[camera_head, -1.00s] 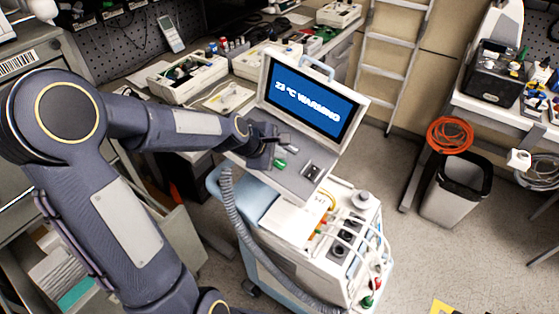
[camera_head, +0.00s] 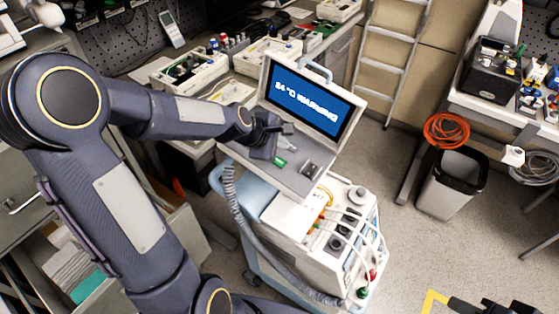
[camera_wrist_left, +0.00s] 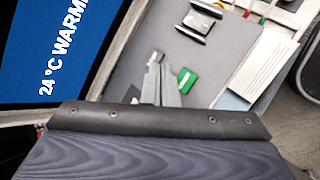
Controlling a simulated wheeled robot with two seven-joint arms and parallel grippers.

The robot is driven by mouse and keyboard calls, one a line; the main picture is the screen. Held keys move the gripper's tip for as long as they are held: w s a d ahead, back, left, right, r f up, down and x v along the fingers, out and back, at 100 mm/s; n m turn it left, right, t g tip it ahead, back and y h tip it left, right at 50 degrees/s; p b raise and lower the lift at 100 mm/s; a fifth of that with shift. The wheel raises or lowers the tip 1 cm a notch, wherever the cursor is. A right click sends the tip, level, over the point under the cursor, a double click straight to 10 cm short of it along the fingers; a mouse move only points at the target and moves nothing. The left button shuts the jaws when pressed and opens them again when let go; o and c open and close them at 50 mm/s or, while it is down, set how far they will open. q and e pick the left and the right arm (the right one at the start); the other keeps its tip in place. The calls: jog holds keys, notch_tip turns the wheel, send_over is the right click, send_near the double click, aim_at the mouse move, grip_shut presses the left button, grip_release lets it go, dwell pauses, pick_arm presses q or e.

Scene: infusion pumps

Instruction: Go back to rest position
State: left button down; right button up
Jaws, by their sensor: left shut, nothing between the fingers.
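My left gripper (camera_head: 285,138) is shut and empty above the grey panel of the pump machine, left of its middle. In the left wrist view its closed fingers (camera_wrist_left: 156,78) point at the panel (camera_wrist_left: 187,62), beside a green switch (camera_wrist_left: 187,80). The switch also shows in the head view (camera_head: 280,162). I cannot tell whether the fingertips touch the panel. The machine's blue screen (camera_head: 308,98) reads 24 °C WARMING. I do not make out my right gripper.
The machine's white lower body (camera_head: 335,235) carries hoses and knobs. A grey corrugated hose (camera_head: 236,205) hangs at its left. A bench with white boxes (camera_head: 188,75) stands behind. A bin (camera_head: 450,185) and ladder (camera_head: 388,65) stand right. Floor between is free. A dark shape (camera_head: 490,306) is cut off at bottom right.

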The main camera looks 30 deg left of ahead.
pick_arm(q)
jog(key=s+d+r+m+g, duration=0.1)
jog(key=s+d+r+m, duration=0.1)
jog(key=s+m, duration=0.7)
jog(key=s+d+r+m+g, duration=0.1)
jog(key=s+r+m, duration=0.3)
jog(key=s+m, duration=0.5)
jog(key=shift+s+d+h, duration=0.4)
jog(key=shift+s+d, duration=0.15)
jog(key=shift+s, duration=3.45)
